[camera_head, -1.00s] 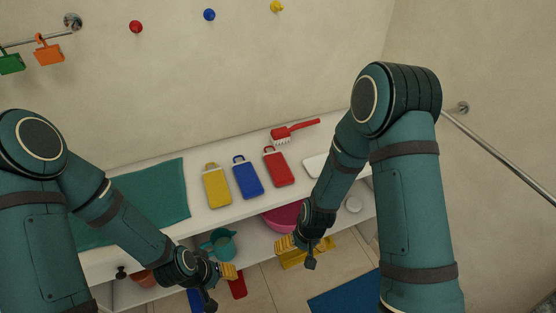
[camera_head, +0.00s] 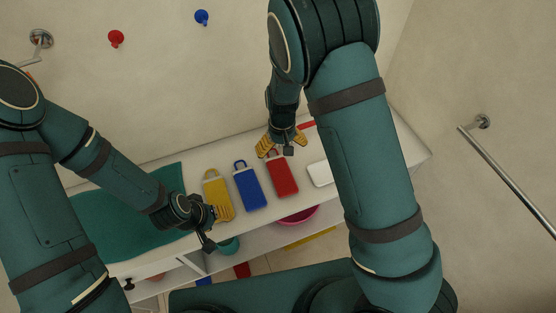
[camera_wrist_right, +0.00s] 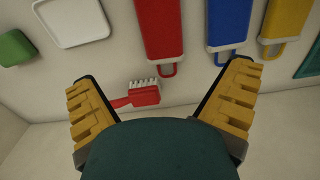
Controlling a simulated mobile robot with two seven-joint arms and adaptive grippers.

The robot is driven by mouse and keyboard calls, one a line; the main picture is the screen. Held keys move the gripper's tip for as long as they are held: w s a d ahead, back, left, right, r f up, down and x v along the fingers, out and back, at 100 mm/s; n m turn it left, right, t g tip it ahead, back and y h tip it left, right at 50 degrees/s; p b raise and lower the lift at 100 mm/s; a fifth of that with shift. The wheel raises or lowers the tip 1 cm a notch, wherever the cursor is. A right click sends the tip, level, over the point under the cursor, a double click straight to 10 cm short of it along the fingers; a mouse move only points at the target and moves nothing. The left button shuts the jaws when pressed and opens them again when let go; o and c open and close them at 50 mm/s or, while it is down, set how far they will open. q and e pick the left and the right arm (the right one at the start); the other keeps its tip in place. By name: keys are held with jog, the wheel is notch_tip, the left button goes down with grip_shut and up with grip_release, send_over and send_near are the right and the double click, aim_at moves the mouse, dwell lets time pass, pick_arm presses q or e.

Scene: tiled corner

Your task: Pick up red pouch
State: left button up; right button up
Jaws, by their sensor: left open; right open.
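The red pouch (camera_head: 283,177) lies flat on the white counter, right of the blue pouch (camera_head: 250,189). It also shows at the top of the right wrist view (camera_wrist_right: 161,27), with its loop end toward my gripper. My right gripper (camera_head: 281,145) is open and empty, above the loop end of the red pouch and apart from it. Its two spread yellow fingers show in the right wrist view (camera_wrist_right: 163,80). My left gripper (camera_head: 222,211) is by the lower end of the yellow pouch (camera_head: 215,185) and covers part of it; its jaws are open.
A red brush (camera_wrist_right: 142,94) lies beyond the loop end, between my right fingers in the wrist view. A white dish (camera_head: 319,173) is right of the red pouch. A teal towel (camera_head: 120,225) covers the counter's left. A pink basin (camera_head: 299,215) sits below the counter.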

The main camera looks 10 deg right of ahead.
aim_at(280, 170)
notch_tip(280, 170, down, 9)
jog(key=shift+f+b, duration=0.1)
jog(key=shift+b, duration=0.25)
jog(key=shift+w+a+f, duration=0.1)
jog(key=shift+w+f, duration=0.05)
jog(key=shift+f, duration=1)
jog(key=shift+w+a+f, duration=0.1)
jog(key=shift+f, duration=1)
jog(key=c, duration=1.1)
